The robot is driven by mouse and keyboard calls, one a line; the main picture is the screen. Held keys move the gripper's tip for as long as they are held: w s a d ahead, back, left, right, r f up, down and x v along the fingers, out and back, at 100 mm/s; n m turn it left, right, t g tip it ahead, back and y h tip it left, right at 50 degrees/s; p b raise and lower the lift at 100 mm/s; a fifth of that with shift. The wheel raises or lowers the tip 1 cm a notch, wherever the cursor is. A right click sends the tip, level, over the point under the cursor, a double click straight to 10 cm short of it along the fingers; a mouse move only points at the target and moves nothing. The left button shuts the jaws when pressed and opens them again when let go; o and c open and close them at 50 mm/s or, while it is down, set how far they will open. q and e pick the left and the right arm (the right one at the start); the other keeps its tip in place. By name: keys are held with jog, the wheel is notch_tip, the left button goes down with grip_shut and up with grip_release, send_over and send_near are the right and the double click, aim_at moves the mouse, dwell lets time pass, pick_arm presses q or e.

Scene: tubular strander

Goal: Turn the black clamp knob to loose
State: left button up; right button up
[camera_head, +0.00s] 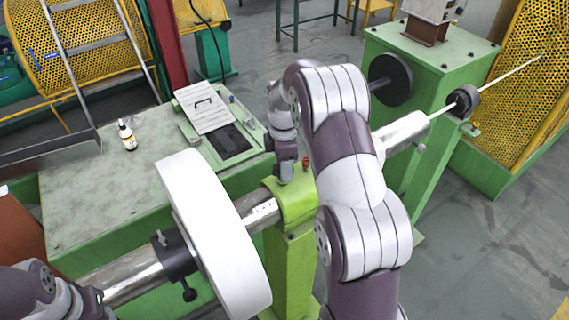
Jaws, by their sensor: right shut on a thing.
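My right arm reaches across the middle of the view, and its gripper (285,174) points down at the top of the green bearing block (293,203). The right gripper is shut on the black clamp knob there, which the fingers almost wholly hide. A steel shaft (130,276) runs through the block and through a large white disc (213,235). A black collar (175,254) with small dark knobs sits on the shaft left of the disc. My left arm shows at the lower left corner; its gripper is out of view.
A green bench (85,200) carries a small dropper bottle (127,134) and a panel with a clipboard-like plate (203,108). A green machine housing (440,70) with a black disc (390,80) stands at the right. Yellow mesh guards stand at both sides. Grey floor (505,240) is free at the lower right.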

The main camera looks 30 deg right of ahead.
jog(key=shift+s+f+n, duration=0.1)
jog(key=shift+f+n, duration=0.05)
jog(key=shift+n, duration=1.05)
jog(key=shift+a, duration=0.1)
jog(key=o, duration=1)
jog(key=shift+o, duration=0.2)
jog(key=shift+a, duration=0.1)
